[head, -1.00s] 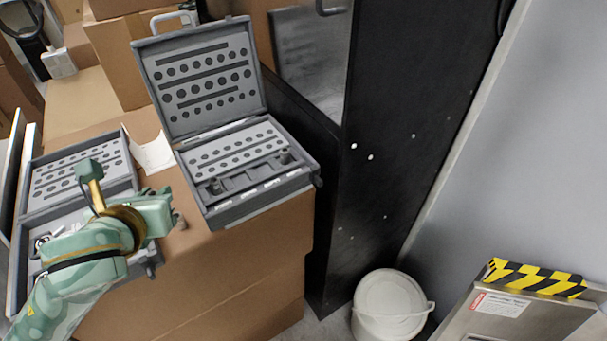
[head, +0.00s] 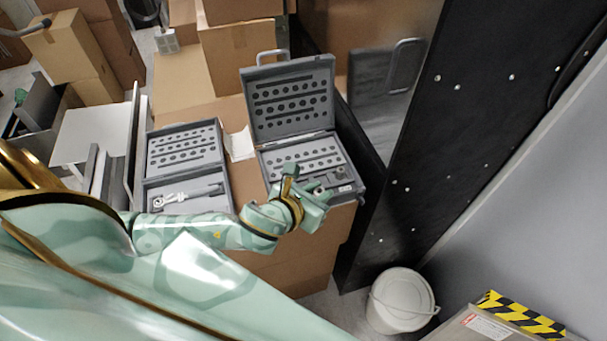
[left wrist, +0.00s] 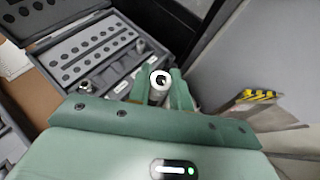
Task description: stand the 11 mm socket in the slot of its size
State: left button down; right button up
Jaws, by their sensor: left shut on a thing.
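My left gripper (head: 318,197) is over the front right part of an open grey case (head: 366,190). In the left wrist view, the gripper (left wrist: 160,88) is shut on a silver socket (left wrist: 158,90), its round open end facing the camera. In that view the case (left wrist: 60,27) lies behind and left of the socket. Its tray has a row of slots with white labels too small to read. One socket (left wrist: 141,46) stands at the tray's far end and another (left wrist: 84,87) at its near left. The held socket's lower end is hidden. My right gripper is not in view.
A second open grey case (head: 183,150) with tools lies left on the cardboard boxes. The first case's lid (head: 290,97) stands up at the back. A black panel (head: 440,150) rises close on the right. A white bucket (head: 400,302) is on the floor.

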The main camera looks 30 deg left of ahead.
pick_arm(q)
jog(key=w+a+f, duration=0.4)
jog(key=w+a, duration=0.1)
jog(key=a, duration=0.1)
jog(key=b, duration=0.2)
send_over(303, 179)
jog(key=s+d, duration=0.2)
jog(key=s, duration=0.1)
jog(key=f, duration=0.4)
jog(key=shift+w+f, duration=0.1)
jog(key=shift+w, duration=0.15)
jog(key=shift+w+a+f, duration=0.25)
jog(key=shift+a+f, duration=0.05)
jog(key=shift+f, duration=0.2)
notch_tip(303, 179, down, 3)
jog(key=shift+w+a+r, duration=0.1)
jog(key=shift+a, duration=0.05)
jog(key=shift+f, duration=0.25)
jog(key=shift+f+b, duration=0.15)
jog(key=shift+b, duration=0.15)
jog(key=c, duration=1.3)
grip_release()
